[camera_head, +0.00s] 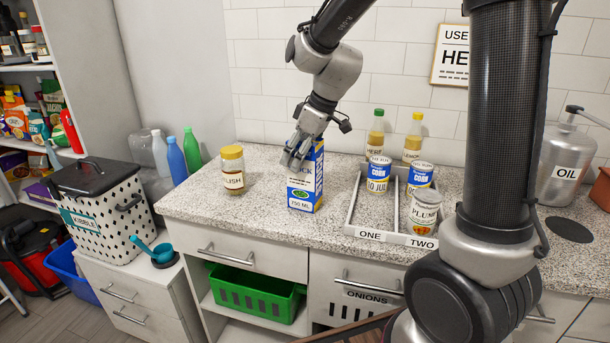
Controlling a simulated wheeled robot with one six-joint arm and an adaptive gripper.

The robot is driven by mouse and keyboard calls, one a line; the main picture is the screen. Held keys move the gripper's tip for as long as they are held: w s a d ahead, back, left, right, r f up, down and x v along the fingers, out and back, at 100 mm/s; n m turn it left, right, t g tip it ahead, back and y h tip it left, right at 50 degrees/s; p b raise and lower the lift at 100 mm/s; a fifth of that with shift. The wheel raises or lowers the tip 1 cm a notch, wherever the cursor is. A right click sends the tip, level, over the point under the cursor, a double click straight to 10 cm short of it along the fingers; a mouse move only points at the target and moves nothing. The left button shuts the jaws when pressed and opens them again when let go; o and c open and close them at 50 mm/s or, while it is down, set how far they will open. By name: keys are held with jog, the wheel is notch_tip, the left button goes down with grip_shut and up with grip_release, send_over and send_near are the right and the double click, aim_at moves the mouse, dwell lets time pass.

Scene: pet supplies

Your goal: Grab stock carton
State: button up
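The stock carton (307,191) is a blue, white and yellow box with a green patch and "750 ML" on its front. It stands upright on the speckled counter, left of the two-lane rack. My gripper (293,159) reaches down from above at the carton's upper left. Its fingers overlap the carton's top in the picture and cover part of the lettering. I cannot tell whether they touch the carton or how far apart they are.
A relish jar (232,170) stands left of the carton. An oil canister (566,165) stands farther right. The counter in front of the relish jar is clear.

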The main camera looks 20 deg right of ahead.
grip_shut()
jog(key=shift+r, duration=0.1)
jog(key=shift+r, duration=0.1)
